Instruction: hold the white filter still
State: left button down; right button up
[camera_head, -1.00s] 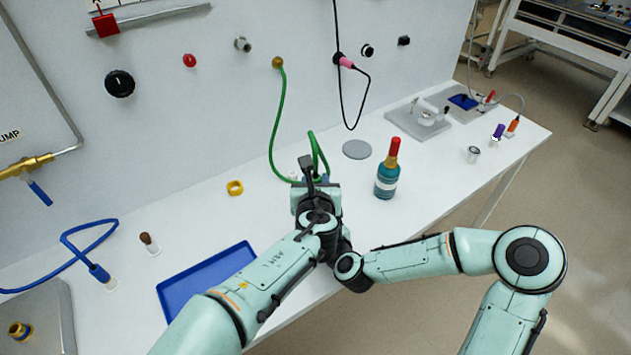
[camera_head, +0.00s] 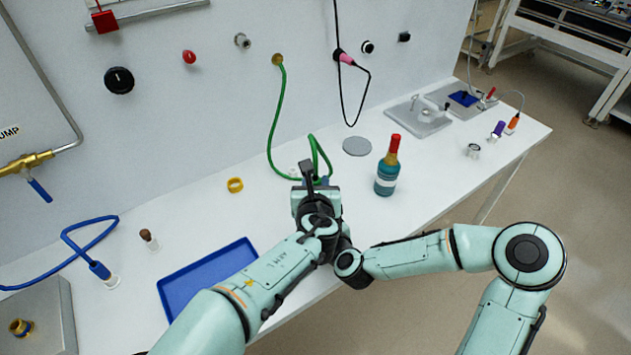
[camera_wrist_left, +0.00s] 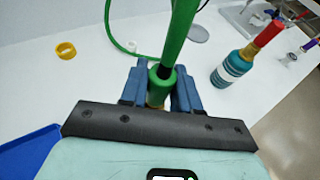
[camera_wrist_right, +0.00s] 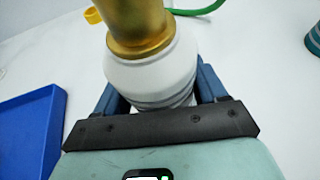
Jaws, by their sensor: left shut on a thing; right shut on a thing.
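The white filter (camera_wrist_right: 150,82) fills the middle of the right wrist view, with a brass fitting (camera_wrist_right: 138,28) on its top. My right gripper (camera_wrist_right: 163,95) is shut on the white body, one blue finger on each side. My left gripper (camera_wrist_left: 160,88) is shut on the green hose's end (camera_wrist_left: 161,84), a green collar with a little brass below it. In the head view my left gripper (camera_head: 318,184) shows above the bench, and it and my arms hide the filter and my right gripper. Whether hose end and brass fitting touch cannot be told.
The green hose (camera_head: 276,125) runs up to a wall port. A teal bottle with a red top (camera_head: 387,168) stands close on the right. A grey disc (camera_head: 357,146), a yellow ring (camera_head: 235,185) and a blue tray (camera_head: 207,276) lie around on the white bench.

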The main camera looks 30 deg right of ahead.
pick_arm(q)
jog(key=shift+f, duration=0.1)
jog(key=c, duration=0.7)
grip_release()
jog(key=shift+f, duration=0.1)
jog(key=shift+c, duration=0.2)
jog(key=shift+f, duration=0.1)
jog(key=v, duration=1.2)
jog(key=shift+r, duration=0.2)
jog(key=shift+a, duration=0.1)
